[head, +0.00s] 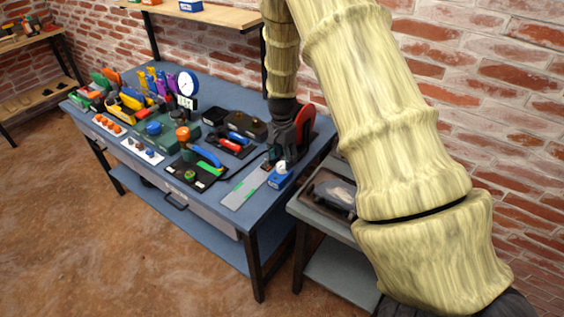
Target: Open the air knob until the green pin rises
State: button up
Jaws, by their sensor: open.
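My dark gripper (279,157) points down over the right end of the blue workbench and is open. Just below and beside it is a small blue block (280,180) with a round pale top. I cannot tell whether the gripper touches it. Several round knobs stand on the bench, among them a blue one (153,128), an orange one (182,133) and a small green one (190,174) on a black plate. Which of them is the air knob cannot be told. A grey plate (240,197) with green marks lies left of the blue block. No green pin can be made out.
The workbench (214,212) is crowded with tools and fixtures, including a round white gauge (187,83). A red and black object (305,124) stands close behind my gripper. A lower grey side table (310,210) holds a dark tray. The brick wall is close behind.

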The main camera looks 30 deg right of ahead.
aim_at(283, 164)
jog(key=shift+s+f, duration=0.2)
jog(key=shift+f, duration=0.65)
jog(key=shift+w+f+p, duration=0.1)
jog(key=shift+f+p, duration=0.25)
jog(key=shift+f, duration=0.45)
jog(key=shift+a, duration=0.1)
jog(key=c, duration=1)
